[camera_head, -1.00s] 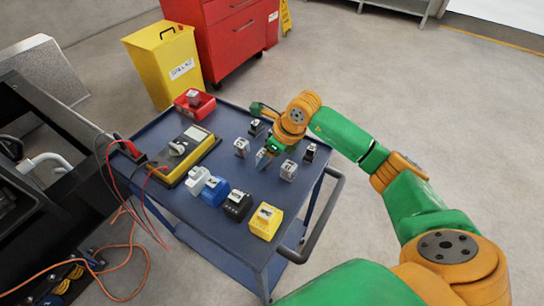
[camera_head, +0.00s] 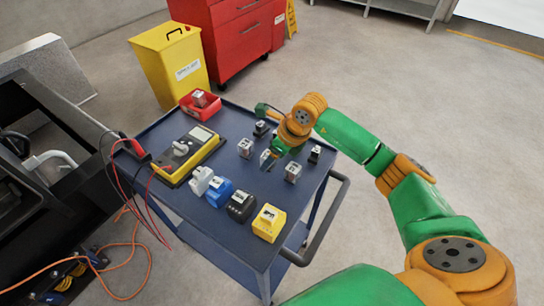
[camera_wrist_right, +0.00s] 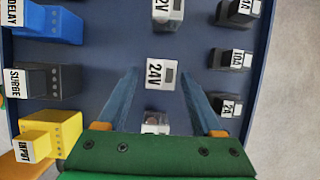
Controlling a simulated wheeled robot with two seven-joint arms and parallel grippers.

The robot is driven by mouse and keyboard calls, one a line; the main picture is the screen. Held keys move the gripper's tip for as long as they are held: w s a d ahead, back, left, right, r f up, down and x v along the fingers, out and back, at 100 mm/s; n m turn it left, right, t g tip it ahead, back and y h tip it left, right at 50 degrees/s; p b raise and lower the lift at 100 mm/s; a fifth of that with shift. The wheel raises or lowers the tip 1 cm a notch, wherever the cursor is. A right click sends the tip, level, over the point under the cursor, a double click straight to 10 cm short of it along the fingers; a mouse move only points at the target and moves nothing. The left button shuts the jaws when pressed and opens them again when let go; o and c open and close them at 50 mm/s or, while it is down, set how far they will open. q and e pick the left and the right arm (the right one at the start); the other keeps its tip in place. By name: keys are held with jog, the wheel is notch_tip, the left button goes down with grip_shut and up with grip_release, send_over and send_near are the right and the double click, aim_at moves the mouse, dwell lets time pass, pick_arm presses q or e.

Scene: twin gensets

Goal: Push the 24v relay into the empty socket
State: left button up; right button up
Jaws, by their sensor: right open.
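The 24V relay (camera_wrist_right: 162,74), a small pale block with a white label, stands upright on the blue cart (camera_head: 172,200). In the right wrist view it lies between the spread fingers of my right gripper (camera_wrist_right: 160,80), with clear gaps on both sides. In the head view the relay (camera_head: 266,158) is partly hidden by my right gripper (camera_head: 270,154). The right gripper is open and empty, pointing down over the cart; its exact height is hard to tell. I cannot make out an empty socket in either view. My left gripper is not in view.
A 12V relay (camera_wrist_right: 168,12) and another pale relay (camera_wrist_right: 156,122) stand in line with it. Black fuse blocks (camera_wrist_right: 232,59) stand to the right. Yellow (camera_head: 268,223), black (camera_head: 240,206) and blue (camera_head: 218,191) modules line the near edge.

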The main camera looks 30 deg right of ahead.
grip_shut()
jog(key=shift+r+p, duration=3.2)
jog(key=shift+r, duration=1)
jog(key=shift+f, duration=0.15)
